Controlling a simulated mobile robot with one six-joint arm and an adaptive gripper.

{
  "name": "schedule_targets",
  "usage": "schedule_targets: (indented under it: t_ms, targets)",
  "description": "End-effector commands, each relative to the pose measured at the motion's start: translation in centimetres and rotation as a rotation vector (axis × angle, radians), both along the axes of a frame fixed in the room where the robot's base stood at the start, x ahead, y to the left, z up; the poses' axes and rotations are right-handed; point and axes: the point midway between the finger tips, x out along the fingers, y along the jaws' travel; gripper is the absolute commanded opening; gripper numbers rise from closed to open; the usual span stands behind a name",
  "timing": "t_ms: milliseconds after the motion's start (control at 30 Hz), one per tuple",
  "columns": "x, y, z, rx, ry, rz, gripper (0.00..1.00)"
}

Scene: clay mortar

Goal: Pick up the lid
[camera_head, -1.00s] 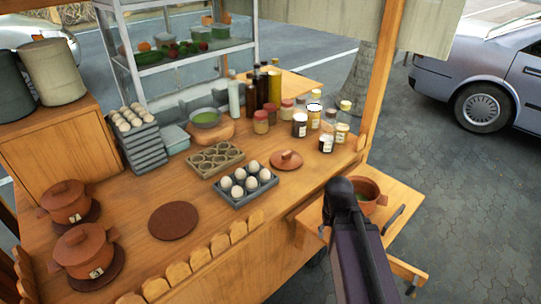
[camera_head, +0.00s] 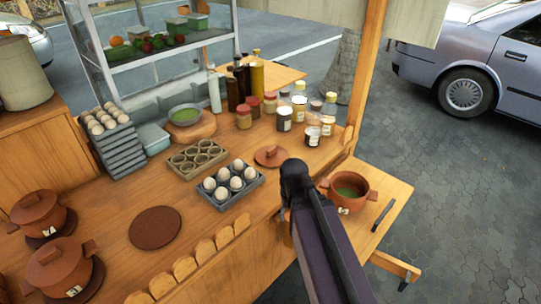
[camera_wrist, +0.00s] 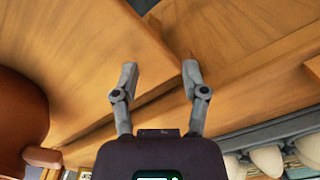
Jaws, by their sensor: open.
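The loose clay lid (camera_head: 271,156) lies on the wooden counter, knob up, just beyond and to the right of the egg tray. My arm's dark end partly hides the counter edge just in front of it. My gripper (camera_wrist: 160,75) is open and empty in the wrist view, its two fingers apart over bare wood near a board edge. The open clay pot (camera_head: 348,190) with green contents stands on the side shelf, right of my arm.
The egg tray (camera_head: 229,204) is close to the lid, with an empty-cupped tray (camera_head: 198,158) behind it. Jars (camera_head: 284,119) and bottles stand behind the lid. Two lidded pots (camera_head: 60,268) are at left. A round brown mat (camera_head: 156,228) lies bare on the counter.

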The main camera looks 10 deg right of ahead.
Motion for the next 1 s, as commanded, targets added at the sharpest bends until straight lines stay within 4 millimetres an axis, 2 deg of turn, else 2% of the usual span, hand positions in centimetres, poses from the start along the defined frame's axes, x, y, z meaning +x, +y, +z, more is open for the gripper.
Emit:
schedule_targets:
  t_ms: [133,167,300,567,1000]
  targets:
    - [0.0,0.0,0.0,0.0,0.0,0.0,0.57]
    - [0.0,0.0,0.0,0.0,0.0,0.0,0.6]
    - [0.0,0.0,0.2,0.0,-0.001,0.0,1.0]
    - [0.4,0.0,2.4,0.0,-0.008,0.0,1.0]
    - [1.9,0.0,10.5,0.0,-0.04,0.005,1.0]
